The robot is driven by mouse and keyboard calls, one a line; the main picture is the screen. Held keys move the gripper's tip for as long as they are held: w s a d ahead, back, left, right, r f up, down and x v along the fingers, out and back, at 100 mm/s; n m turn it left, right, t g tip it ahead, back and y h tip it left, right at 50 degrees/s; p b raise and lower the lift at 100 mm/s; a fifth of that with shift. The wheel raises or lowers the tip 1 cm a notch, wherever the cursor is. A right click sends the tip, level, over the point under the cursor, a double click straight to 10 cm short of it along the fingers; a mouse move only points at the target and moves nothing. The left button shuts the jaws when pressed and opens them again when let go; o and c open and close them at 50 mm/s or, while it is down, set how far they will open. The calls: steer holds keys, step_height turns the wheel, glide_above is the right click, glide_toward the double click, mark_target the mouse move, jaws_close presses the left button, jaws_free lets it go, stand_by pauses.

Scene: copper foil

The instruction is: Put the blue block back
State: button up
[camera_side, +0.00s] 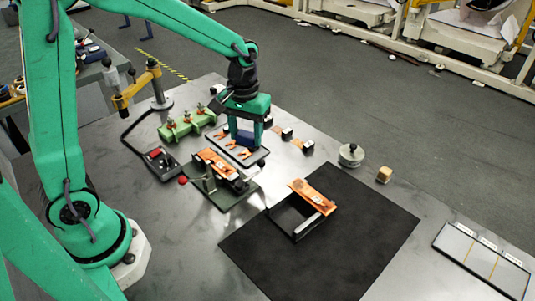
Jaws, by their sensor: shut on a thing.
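The blue block (247,138) is between the two green fingers of my gripper (245,135), which is shut on it. My gripper points down over the back part of a dark-edged tray (262,156) that holds several small orange pieces. The fingers hide the sides of the block. I cannot tell whether the block touches the tray or hangs just above it.
A green fixture (187,125) stands left of my gripper, and a green board with a copper piece (217,162) is in front. A black mat (345,250) carries an open box with a copper sheet (313,195). A round weight (351,155) and wooden cube (384,174) stand right.

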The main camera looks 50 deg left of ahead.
steer(key=w+d+m, duration=0.2)
steer(key=d+m, duration=0.3)
steer(key=d, duration=1)
steer(key=w+a+f, duration=0.2)
steer(key=a, duration=0.1)
steer(key=w+a+f, duration=0.5)
steer(key=a, duration=0.1)
steer(key=shift+w+a+f, duration=0.1)
steer(key=shift+w+f, duration=0.3)
steer(key=shift+f, duration=2)
steer(key=shift+f, duration=0.15)
steer(key=o, duration=0.9)
steer(key=shift+o, duration=0.2)
step_height(320, 180, up, 12)
steer(key=shift+r, duration=0.2)
